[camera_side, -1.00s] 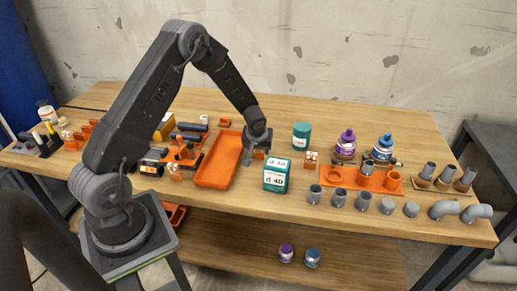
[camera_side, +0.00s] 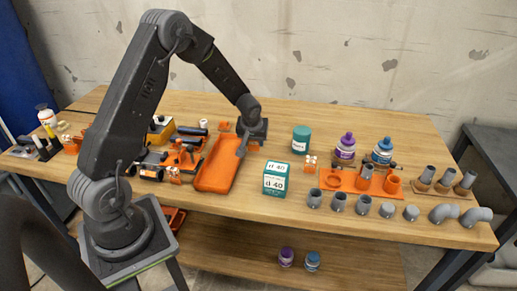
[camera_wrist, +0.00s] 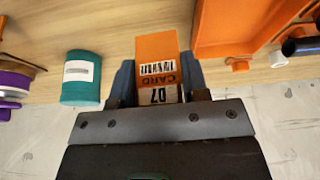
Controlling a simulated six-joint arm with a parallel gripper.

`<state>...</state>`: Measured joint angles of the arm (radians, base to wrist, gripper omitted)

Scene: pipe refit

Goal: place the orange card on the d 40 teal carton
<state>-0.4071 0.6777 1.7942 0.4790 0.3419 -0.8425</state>
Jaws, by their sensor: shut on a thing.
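An orange card box (camera_wrist: 157,48) with a barcode and the word CARD sits between the fingers of my gripper (camera_wrist: 157,85) in the wrist view. The gripper is shut on it. In the side view my gripper (camera_side: 251,138) is beyond the right edge of the orange tray, behind and left of the carton, with a bit of orange showing beside it. The teal d 40 carton (camera_side: 277,179) stands upright near the front of the table. Its top looks clear, and it is not identifiable in the wrist view.
A teal can (camera_side: 301,139) stands behind the carton, also visible in the wrist view (camera_wrist: 82,78). The orange tray (camera_side: 218,163) lies left of the carton. Several grey pipe pieces (camera_side: 339,203) are right of it. Purple (camera_side: 345,146) and blue (camera_side: 383,150) bottles stand further back.

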